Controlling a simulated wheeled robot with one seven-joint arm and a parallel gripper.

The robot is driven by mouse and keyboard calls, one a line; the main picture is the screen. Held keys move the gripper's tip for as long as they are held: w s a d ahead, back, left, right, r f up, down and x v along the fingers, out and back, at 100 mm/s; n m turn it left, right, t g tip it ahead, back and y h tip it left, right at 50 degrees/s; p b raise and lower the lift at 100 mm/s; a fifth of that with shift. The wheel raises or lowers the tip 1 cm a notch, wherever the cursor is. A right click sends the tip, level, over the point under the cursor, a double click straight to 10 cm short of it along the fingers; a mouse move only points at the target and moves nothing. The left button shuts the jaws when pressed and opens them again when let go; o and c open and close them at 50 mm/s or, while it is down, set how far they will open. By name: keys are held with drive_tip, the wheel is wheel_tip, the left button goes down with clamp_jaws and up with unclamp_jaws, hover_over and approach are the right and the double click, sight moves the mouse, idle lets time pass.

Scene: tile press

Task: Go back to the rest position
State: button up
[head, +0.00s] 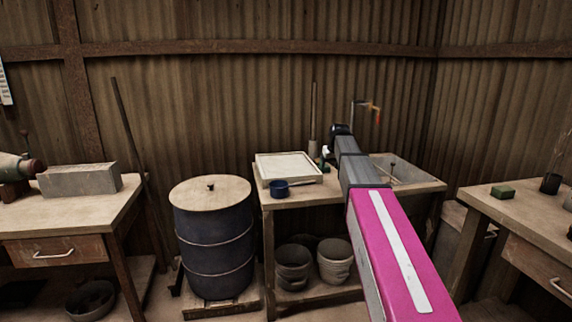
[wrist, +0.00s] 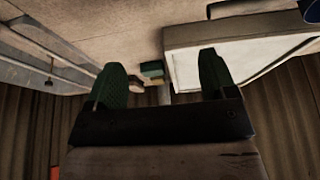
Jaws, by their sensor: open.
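My gripper (wrist: 160,75) shows in the wrist view with its two green fingers spread apart. Nothing is between the fingers. In the head view my magenta and grey arm reaches forward over the right side of the middle bench (head: 316,192). The gripper end is small there and mostly hidden behind the arm, between the white tray (head: 288,166) and the sink (head: 412,178).
A blue cup (head: 279,188) stands at the tray's front edge. A dark drum (head: 214,240) stands left of the bench, and buckets (head: 335,262) sit on its lower shelf. A tap (head: 361,104) rises behind the sink. Side tables stand left (head: 60,215) and right (head: 512,210).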

drive_tip(key=s+f+m+g, duration=0.1)
drive_tip(key=s+f+g, duration=0.1)
drive_tip(key=s+f, duration=1.3)
drive_tip(key=s+f+m+g, duration=0.1)
drive_tip(key=s+f+g, duration=0.1)
drive_tip(key=s+f, duration=1.3)
drive_tip(key=s+a, duration=0.1)
drive_tip(key=s, duration=0.4)
drive_tip(key=shift+s+f+h, duration=0.25)
drive_tip(key=shift+s+h, duration=0.15)
